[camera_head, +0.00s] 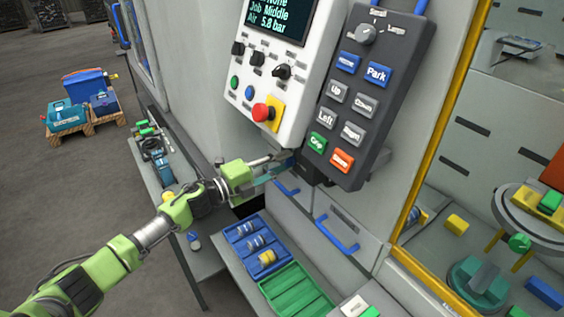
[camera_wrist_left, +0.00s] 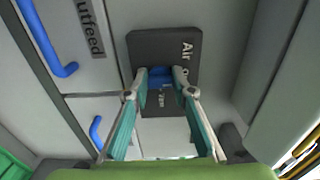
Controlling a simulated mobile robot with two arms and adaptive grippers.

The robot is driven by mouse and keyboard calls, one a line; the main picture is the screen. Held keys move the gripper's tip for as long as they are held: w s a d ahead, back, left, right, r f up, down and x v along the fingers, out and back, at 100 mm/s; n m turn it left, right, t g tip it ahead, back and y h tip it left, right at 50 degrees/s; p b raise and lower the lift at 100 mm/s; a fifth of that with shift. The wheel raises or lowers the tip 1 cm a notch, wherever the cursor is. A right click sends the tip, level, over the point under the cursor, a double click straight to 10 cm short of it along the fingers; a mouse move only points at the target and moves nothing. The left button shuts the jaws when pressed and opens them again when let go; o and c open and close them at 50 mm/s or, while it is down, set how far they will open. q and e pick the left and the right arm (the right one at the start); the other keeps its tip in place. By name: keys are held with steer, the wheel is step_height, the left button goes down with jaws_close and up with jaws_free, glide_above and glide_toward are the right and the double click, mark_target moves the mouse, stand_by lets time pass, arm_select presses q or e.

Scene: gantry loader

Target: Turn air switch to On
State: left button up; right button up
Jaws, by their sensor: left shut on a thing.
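The air switch's blue knob (camera_wrist_left: 160,74) sits on a dark plate (camera_wrist_left: 150,45) lettered "Air" in the left wrist view. Part of the lettering is covered by my fingers. My left gripper (camera_wrist_left: 161,90) is shut on the blue knob, one teal finger on each side. In the head view my left gripper (camera_head: 279,166) reaches in below the white control panel (camera_head: 245,98). There the knob is hidden behind the gripper and panels, and I cannot read its setting. My right gripper is not in view.
A dark button pendant (camera_head: 377,139) hangs just right of my left gripper. The panel has a red stop button (camera_head: 261,112). Blue drawer handles (camera_head: 337,235), a blue tray (camera_head: 231,234) and a green tray (camera_head: 311,303) lie below. A yellow-framed enclosure stands at right.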

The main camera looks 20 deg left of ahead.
arm_select(q)
steer(key=o, duration=1.1)
steer(key=v, duration=1.2)
steer(key=shift+w+a+f, duration=0.1)
